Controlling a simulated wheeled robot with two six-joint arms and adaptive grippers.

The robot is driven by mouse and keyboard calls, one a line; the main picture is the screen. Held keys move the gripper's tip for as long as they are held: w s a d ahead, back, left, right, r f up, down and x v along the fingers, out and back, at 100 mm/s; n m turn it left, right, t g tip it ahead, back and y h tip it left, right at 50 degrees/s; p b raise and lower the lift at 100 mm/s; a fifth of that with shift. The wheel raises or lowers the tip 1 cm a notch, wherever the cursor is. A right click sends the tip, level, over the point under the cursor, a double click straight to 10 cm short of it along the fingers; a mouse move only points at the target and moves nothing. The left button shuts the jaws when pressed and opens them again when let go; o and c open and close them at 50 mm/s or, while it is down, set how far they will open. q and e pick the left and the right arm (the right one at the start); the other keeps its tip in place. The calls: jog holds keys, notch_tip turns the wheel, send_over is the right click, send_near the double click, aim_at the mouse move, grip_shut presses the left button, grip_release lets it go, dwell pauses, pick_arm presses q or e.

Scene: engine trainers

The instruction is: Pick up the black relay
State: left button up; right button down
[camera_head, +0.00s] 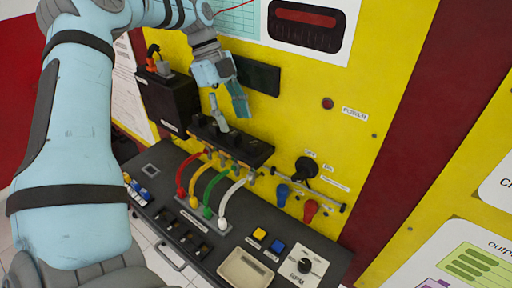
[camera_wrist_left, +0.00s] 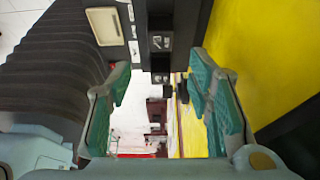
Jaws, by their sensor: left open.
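My left gripper (camera_head: 228,108) is open and empty in front of the yellow panel, above a black bar with round knobs (camera_head: 232,142). In the left wrist view, its two green fingers (camera_wrist_left: 162,98) are spread wide. Between and beyond them is a small black block with white markings (camera_wrist_left: 160,42), apart from both fingers. It may be the black relay, but I cannot tell for sure. In the head view, several small black blocks (camera_head: 188,238) sit on the dark console at lower left. My right gripper is not in view.
Red, yellow, green and white cables (camera_head: 208,196) arch between the bar and the dark console. A black box with an orange lever (camera_head: 168,96) stands left of the gripper. A beige tray (camera_head: 245,270), a dial (camera_head: 305,266) and red and blue knobs (camera_head: 310,208) are to the right.

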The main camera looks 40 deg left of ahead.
aim_at(254, 143)
pick_arm(q)
jog(key=d, duration=0.3)
jog(key=shift+w+d+p, duration=0.15)
jog(key=shift+d+p, duration=0.15)
jog(key=x, duration=0.5)
jog(key=shift+d+p, duration=0.25)
jog(key=shift+p, duration=0.15)
jog(key=shift+f, duration=0.1)
jog(key=c, duration=1.1)
